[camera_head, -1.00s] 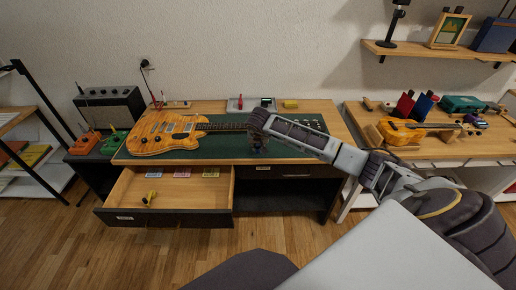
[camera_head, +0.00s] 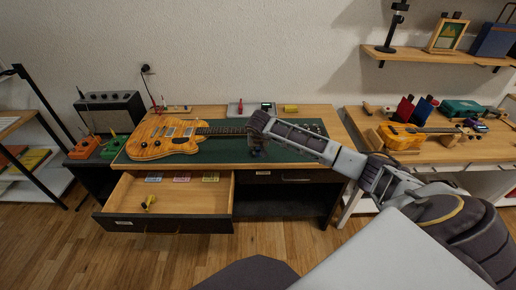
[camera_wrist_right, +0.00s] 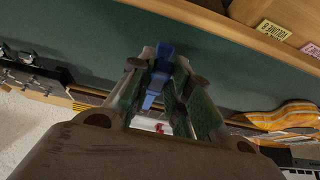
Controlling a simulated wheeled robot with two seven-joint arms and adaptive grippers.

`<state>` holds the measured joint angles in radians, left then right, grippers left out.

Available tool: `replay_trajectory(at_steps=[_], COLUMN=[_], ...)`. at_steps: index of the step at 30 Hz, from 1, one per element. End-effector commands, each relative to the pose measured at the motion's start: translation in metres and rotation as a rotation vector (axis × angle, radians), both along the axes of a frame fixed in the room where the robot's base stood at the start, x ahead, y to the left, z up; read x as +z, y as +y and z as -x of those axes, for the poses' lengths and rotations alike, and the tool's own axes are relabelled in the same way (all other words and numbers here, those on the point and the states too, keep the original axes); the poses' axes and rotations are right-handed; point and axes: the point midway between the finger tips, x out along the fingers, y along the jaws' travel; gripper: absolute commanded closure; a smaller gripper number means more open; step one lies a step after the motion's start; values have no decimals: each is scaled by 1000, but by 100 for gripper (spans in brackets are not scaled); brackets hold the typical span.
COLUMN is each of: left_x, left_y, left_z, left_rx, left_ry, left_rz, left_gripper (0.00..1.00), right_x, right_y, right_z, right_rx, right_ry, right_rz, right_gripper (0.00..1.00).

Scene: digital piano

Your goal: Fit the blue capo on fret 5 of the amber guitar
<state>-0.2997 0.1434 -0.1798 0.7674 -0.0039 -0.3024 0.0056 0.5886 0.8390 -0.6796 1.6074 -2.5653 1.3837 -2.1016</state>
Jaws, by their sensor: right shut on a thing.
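The amber guitar (camera_head: 163,138) lies on the green mat of the workbench, its body at the left and its neck (camera_head: 222,130) running right, partly hidden behind my right gripper. My right gripper (camera_head: 257,145) is over the mat beside the neck, on its near side. It is shut on the blue capo, which shows between the fingers in the right wrist view (camera_wrist_right: 158,76). There the capo is over the green mat, apart from the guitar, whose amber body (camera_wrist_right: 285,116) is at the right. Fret 5 cannot be made out. My left gripper is not in view.
An open drawer (camera_head: 217,197) below the bench holds several coloured cards and a yellow item (camera_head: 149,202). A grey tray (camera_head: 236,110) and a yellow box (camera_head: 291,108) stand behind the neck. A second bench (camera_head: 480,150) at the right holds another guitar (camera_head: 401,137).

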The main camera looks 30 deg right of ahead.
Motion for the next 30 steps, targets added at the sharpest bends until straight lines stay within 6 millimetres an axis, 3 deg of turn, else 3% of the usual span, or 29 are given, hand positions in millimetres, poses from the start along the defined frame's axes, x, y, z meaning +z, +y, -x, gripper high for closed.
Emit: replay_trajectory(at_steps=[30], left_x=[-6], left_y=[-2], left_z=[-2], left_rx=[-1], left_ry=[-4], left_rz=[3], left_gripper=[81], right_x=[0], right_y=[-6], right_z=[-11], right_rx=[0], right_ry=[-1], right_rz=[1], right_gripper=[100])
